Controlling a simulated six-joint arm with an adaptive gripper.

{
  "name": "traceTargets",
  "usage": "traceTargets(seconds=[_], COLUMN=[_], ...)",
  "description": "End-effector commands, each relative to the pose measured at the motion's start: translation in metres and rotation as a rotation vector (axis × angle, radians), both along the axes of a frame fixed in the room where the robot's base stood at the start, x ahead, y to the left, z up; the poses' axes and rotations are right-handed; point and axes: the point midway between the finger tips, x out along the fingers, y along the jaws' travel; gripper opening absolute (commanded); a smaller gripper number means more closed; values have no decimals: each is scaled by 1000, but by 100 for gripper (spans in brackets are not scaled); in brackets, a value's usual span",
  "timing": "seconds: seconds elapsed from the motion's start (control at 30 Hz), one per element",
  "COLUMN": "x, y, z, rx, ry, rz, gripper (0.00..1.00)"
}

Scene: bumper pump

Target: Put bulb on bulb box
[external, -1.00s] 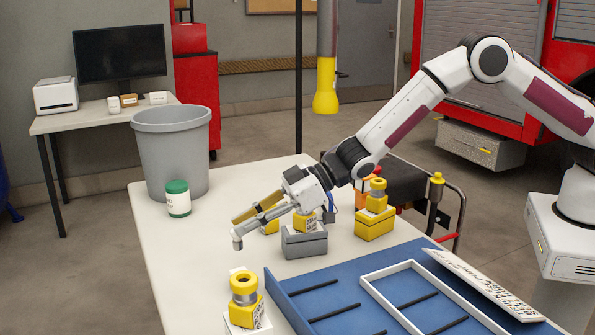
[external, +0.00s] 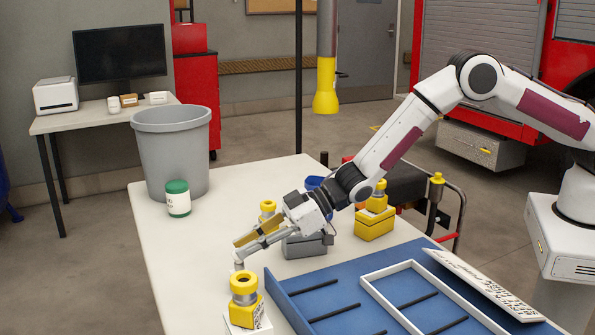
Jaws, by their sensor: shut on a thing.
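My gripper (external: 243,248) reaches down-left over the table's near left part, with one yellow-brown finger and one grey finger. It is shut on a small silver-grey piece, probably the bulb (external: 238,263), whose shape is hard to make out. This piece is just behind the top of a yellow ringed part (external: 244,284) on a white box (external: 247,324); I cannot tell whether they touch. A grey box (external: 304,247) stands under my wrist, its top partly hidden. A yellow box (external: 375,224) with a yellow part on top stands further right. Which box is the bulb box is unclear.
A blue tray (external: 330,290) with black strips and a white frame fills the table's near right. A grey bin (external: 173,155) and a green-lidded jar (external: 178,198) stand at the far left. The table (external: 190,270) is clear left of my gripper.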

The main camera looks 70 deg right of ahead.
Motion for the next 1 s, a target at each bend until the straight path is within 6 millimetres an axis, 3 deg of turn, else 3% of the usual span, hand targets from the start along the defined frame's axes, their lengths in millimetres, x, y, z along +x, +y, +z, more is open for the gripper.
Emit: traceTargets(seconds=[0.5,0.53,0.6,1.0], x=[0,0,0,0], y=[0,0,0,0], z=[-7,-7,-7,-6], rx=[0,0,0,0], ry=[0,0,0,0], rz=[0,0,0,0], gripper=[4,20,34,34])
